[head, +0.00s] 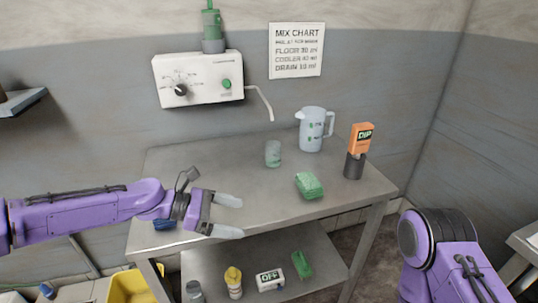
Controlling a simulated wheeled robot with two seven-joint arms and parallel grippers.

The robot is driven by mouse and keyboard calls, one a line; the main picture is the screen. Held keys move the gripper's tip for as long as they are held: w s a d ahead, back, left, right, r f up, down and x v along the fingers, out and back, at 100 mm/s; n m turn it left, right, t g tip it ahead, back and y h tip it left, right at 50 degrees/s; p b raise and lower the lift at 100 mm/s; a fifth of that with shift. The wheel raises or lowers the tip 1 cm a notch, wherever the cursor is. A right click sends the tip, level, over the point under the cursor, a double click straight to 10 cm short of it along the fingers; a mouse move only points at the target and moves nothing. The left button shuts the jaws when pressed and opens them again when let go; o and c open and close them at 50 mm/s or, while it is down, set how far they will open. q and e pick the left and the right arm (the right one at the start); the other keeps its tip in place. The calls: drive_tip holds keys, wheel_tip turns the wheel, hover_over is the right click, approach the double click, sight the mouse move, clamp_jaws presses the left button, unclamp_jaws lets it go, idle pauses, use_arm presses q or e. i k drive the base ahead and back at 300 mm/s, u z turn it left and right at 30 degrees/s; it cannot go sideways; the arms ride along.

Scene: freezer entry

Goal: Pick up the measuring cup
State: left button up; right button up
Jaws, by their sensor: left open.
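A small, clear greenish cup (273,153) stands upright near the back middle of the metal table. A larger pale jug (311,130) with a handle and green marks stands behind it to the right. Which of the two is the measuring cup I cannot tell for sure. My left gripper (232,216) is open and empty over the table's front left part, its fingers pointing right. It is apart from both vessels, nearer the front than either. My right gripper is out of view; only a part of my right arm shows at the lower right.
On the metal table (230,178) are a green sponge-like block (309,185), an orange DIP sign (361,139) in a dark holder, and a blue item (164,225) by my left arm. A wall dispenser (198,78) has a spout hanging above the back. Bottles stand on the lower shelf.

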sight(273, 154)
drive_tip(key=i, duration=1.1)
drive_tip(key=z, duration=0.05)
